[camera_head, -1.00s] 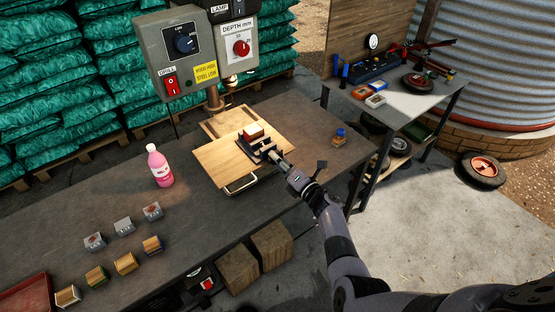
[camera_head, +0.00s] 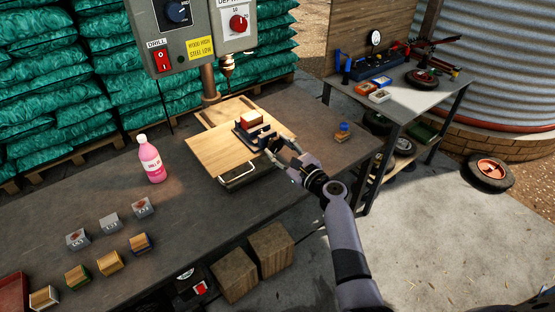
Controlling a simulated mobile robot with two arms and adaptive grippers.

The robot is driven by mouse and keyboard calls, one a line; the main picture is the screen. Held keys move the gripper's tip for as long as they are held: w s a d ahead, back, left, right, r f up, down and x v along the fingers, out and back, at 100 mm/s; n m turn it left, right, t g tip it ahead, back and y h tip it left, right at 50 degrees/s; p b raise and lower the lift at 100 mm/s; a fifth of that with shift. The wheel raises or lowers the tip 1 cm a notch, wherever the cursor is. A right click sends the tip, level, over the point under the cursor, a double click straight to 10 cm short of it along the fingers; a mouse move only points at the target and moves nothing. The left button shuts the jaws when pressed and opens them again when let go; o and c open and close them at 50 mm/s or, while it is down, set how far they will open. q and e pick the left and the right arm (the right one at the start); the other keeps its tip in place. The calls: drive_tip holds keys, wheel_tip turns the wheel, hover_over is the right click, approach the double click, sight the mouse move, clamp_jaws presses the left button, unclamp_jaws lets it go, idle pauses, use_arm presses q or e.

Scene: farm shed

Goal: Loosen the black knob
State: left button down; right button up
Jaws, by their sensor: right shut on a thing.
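My right gripper (camera_head: 273,149) reaches in from the right and is shut on the black knob at the near right end of the vise. The fingers hide most of the knob. On the control box above, a dark round dial (camera_head: 178,11) and a red depth dial (camera_head: 238,23) show, away from the gripper. My left gripper is not in view.
A pink bottle (camera_head: 151,160) stands left of the board. Several small blocks lie at the front left of the dark bench (camera_head: 185,215). The bench between bottle and board is clear.

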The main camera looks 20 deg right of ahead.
drive_tip(key=n+b, duration=0.2)
drive_tip(key=n, duration=0.2)
drive_tip(key=n+b, duration=0.2)
drive_tip(key=n, duration=0.2)
drive_tip(key=n+b, duration=0.3)
drive_tip(key=shift+f+n, duration=0.3)
drive_tip(key=shift+n, duration=0.1)
drive_tip(key=shift+r+n, duration=0.25)
drive_tip(key=shift+n, duration=0.75)
drive_tip(key=o, duration=1.3)
